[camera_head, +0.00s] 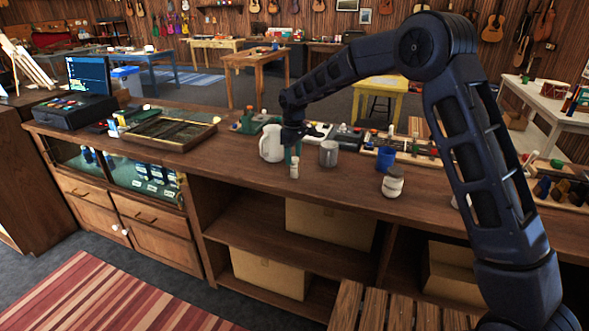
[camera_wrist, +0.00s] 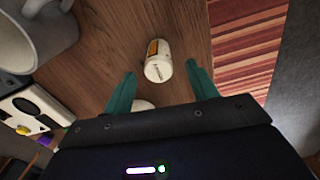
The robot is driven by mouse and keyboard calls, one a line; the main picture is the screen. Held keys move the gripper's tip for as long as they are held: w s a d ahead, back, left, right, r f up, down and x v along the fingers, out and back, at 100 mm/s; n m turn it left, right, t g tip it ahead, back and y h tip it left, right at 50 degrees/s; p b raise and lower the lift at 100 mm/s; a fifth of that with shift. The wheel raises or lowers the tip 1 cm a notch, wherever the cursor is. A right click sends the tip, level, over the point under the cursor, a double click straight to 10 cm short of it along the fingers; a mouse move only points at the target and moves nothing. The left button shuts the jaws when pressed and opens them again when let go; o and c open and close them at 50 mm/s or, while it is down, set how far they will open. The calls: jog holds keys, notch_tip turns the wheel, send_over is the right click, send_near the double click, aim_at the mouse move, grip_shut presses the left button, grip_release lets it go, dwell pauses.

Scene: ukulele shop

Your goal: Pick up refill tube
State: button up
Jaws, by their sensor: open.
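A small white tube with an orange and dark label, which looks like the refill tube (camera_wrist: 158,62), is in the wrist view just ahead of my fingertips. It also shows in the head view (camera_head: 294,170), upright near the counter's front edge. My gripper (camera_wrist: 161,73) is open, with its two teal fingers to either side of the tube's near end and nothing held. In the head view my gripper (camera_head: 292,153) points down at the counter just behind the tube. I cannot tell whether a finger touches it.
A white pitcher (camera_head: 271,143) stands close left of my gripper and a grey mug (camera_head: 328,153) close right. A blue cup (camera_head: 385,159) and a white-and-dark jar (camera_head: 393,184) stand farther right. Another white thing (camera_wrist: 143,104) is partly hidden by my gripper. The counter (camera_head: 240,165) is clear at front left.

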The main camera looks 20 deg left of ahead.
aim_at(294, 168)
jog(key=f, duration=0.4)
jog(key=shift+d+f, duration=0.3)
jog(key=c, duration=1.1)
jog(key=shift+o, duration=0.2)
